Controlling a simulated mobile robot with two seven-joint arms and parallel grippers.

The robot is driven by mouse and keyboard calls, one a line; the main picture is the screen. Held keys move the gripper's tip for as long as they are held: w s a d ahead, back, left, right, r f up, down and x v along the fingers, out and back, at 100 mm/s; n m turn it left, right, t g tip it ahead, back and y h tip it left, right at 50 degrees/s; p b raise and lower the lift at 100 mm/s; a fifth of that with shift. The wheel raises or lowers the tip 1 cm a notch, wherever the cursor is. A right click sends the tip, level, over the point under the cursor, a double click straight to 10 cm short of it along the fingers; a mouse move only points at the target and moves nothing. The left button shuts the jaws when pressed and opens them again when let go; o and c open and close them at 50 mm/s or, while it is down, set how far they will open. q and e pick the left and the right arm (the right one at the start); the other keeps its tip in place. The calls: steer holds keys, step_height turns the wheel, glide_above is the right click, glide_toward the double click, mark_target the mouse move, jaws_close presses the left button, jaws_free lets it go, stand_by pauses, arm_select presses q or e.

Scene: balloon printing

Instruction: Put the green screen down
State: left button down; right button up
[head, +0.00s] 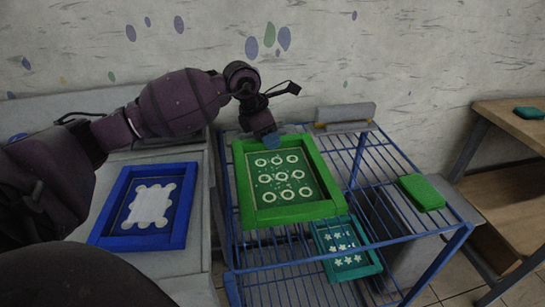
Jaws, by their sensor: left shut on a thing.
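The green screen (245,186) is a green frame with a dark green mesh and white ring shapes. It is over the left part of the blue wire rack (300,237); I cannot tell whether it touches the rack. My left gripper (271,139) comes in from the left and is shut on the green screen's far edge. Its fingertips are partly hidden against the frame. My right gripper is not in view.
A blue screen (178,238) with a white shape lies on the pale table at left. A green block (421,192) is at the rack's right. A wooden shelf (510,125) stands at far right.

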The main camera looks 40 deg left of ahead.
arm_select(q)
steer(key=shift+f, duration=0.35)
step_height(320, 180, down, 5)
steer(key=shift+f+b, duration=0.2)
steer(key=shift+b, duration=0.25)
steer(key=c, duration=0.9)
jaws_free()
